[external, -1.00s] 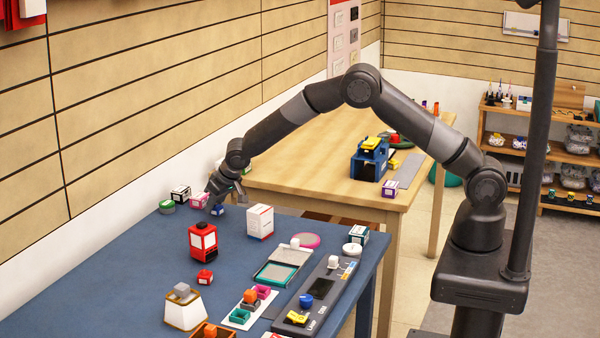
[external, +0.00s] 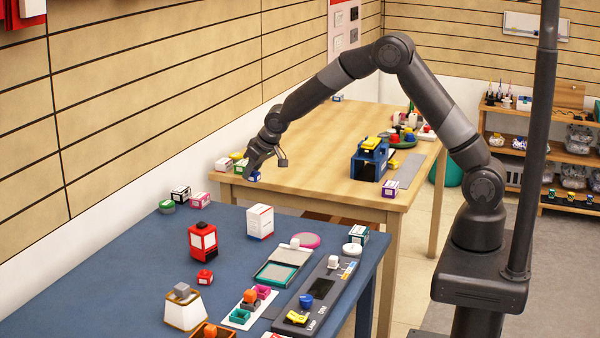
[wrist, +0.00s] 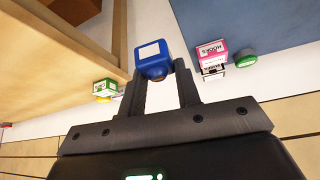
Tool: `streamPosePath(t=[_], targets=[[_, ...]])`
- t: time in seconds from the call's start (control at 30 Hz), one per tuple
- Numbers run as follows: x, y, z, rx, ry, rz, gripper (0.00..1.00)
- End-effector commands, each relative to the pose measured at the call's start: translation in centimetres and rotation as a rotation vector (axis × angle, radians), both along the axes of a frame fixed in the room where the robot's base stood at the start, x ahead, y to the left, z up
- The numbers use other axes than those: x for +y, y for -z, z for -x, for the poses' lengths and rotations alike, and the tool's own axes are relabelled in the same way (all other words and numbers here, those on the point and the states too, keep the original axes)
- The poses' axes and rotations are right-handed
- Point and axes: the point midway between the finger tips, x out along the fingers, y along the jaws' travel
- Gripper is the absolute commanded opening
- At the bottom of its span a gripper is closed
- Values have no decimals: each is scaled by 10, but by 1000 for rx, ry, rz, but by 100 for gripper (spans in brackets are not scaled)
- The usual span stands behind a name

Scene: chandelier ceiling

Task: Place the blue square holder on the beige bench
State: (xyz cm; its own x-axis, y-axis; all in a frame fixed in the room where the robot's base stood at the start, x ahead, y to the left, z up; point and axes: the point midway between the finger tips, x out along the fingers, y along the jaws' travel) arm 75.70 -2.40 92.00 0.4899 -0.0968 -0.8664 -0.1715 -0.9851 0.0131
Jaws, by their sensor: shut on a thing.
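My gripper (external: 252,170) is shut on the blue square holder (external: 255,177), which has a white label on its face. The wrist view shows the holder (wrist: 152,60) between the two fingertips (wrist: 158,82). In the external view the holder appears in front of the near left part of the beige bench (external: 300,120). In the wrist view the bench (wrist: 50,60) lies to the left of the holder, with a pale gap behind it. I cannot tell the exact height of the holder above the bench.
The blue table (external: 150,270) is nearer, with a red lantern-like block (external: 203,241) and a white box (external: 260,221). The bench's middle is clear.

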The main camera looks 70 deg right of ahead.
Motion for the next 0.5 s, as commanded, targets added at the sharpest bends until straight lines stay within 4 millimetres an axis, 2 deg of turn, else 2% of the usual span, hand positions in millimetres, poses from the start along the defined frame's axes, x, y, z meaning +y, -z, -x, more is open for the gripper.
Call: streamPosePath(t=[0.1,0.3,0.5], targets=[[-18,34,32,10,-25,11,8],[-39,86,100,12,-83,17,8],[-47,121,167,9,-135,6,8]])
